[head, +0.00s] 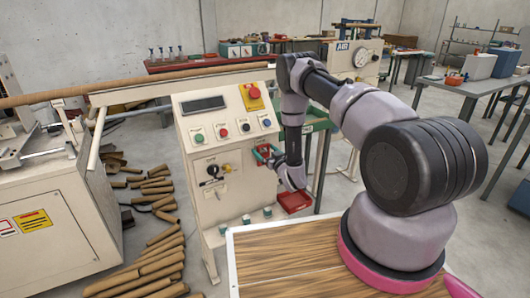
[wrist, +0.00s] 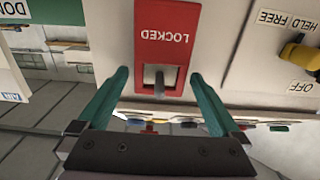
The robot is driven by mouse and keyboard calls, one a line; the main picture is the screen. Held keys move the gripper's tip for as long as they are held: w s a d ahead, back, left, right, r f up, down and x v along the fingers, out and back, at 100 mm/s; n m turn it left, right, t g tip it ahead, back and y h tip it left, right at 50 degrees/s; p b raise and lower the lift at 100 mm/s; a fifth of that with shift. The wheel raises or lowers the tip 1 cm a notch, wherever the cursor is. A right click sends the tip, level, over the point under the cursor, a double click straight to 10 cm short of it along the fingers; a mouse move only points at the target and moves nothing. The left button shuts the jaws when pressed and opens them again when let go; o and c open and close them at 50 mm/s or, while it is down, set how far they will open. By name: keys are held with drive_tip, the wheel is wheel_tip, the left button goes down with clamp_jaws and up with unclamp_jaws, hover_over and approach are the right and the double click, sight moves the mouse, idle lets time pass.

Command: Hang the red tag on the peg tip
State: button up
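The red tag (wrist: 161,22) is marked LOCKED, upside down in the wrist view, and lies close against the pale panel face. A grey peg (wrist: 159,84) shows inside the tag's square opening, and the tag appears to hang around it. My gripper (wrist: 159,76) is open, with one green finger on each side of the tag and a visible gap to both edges. In the head view the tag (head: 263,150) is a small red patch by my gripper (head: 268,157) at the machine's right side, partly hidden by it.
A yellow switch handle (wrist: 303,54) sits beside the tag on the panel. A red tray (head: 294,201) is below my gripper. The control cabinet (head: 227,160) has several buttons. A wooden-topped surface (head: 290,262) lies in front, and cardboard tubes (head: 160,258) cover the floor at left.

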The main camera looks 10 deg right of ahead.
drive_tip(key=v, duration=1)
drive_tip(key=w+d+r+m+g+h, duration=0.1)
drive_tip(key=w+d+r+m+h, duration=0.15)
drive_tip(key=w+r, duration=0.45)
drive_tip(key=w+d+r+m+h, duration=0.1)
drive_tip(key=w+d+r+h, duration=0.15)
drive_tip(key=r, duration=0.85)
drive_tip(key=s+d+r+m+g, duration=0.1)
drive_tip(key=s+d+r+g, duration=0.1)
drive_tip(key=r, duration=0.6)
drive_tip(key=s+d+r+m+g, duration=0.1)
drive_tip(key=s+r, duration=0.2)
drive_tip(key=r, duration=0.6)
drive_tip(key=s+r+m+g, duration=0.2)
drive_tip(key=s+r+g, duration=0.1)
drive_tip(key=s+r, duration=0.95)
drive_tip(key=s+a+r+g, duration=0.1)
drive_tip(key=s+a, duration=0.1)
drive_tip(key=s, duration=1)
drive_tip(key=s+a+r+g+y, duration=0.1)
drive_tip(key=s+a+g, duration=0.1)
drive_tip(key=s, duration=1)
drive_tip(key=shift+a, duration=0.45)
